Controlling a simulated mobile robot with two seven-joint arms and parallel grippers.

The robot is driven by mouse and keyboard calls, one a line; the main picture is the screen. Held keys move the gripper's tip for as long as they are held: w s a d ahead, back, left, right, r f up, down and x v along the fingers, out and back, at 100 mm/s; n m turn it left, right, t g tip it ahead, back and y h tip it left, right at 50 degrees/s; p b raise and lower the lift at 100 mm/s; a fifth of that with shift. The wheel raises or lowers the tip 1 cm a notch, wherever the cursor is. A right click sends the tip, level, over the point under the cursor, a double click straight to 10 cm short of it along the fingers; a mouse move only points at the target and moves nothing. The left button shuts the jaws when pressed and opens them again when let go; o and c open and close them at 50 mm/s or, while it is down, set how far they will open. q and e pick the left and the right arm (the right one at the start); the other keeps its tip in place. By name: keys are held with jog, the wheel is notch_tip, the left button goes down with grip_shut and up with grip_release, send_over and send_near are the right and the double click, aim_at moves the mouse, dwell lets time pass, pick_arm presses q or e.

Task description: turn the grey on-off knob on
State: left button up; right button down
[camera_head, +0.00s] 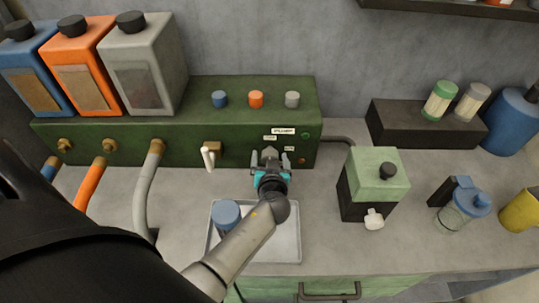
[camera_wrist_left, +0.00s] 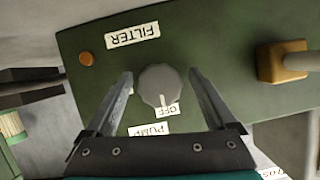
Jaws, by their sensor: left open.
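The grey on-off knob (camera_wrist_left: 158,86) is on the front of the green panel (camera_wrist_left: 220,40). In the left wrist view its white mark points down, toward a small label reading OFF (camera_wrist_left: 167,111). My left gripper (camera_head: 270,156) is open in front of the panel, with one finger on each side of the knob. In the left wrist view a gap shows between each finger and the knob. In the head view the gripper mostly hides the knob. My right gripper is not in view.
A lever handle (camera_head: 208,158) sticks out left of my gripper. Below it are a metal tray (camera_head: 285,240) and a blue-lidded jar (camera_head: 226,214). A green-topped box (camera_head: 368,165) stands to the right. Orange, blue and grey hoses run at the left.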

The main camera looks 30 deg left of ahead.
pick_arm(q)
jog(key=shift+c, duration=0.4)
jog(key=c, duration=1.3)
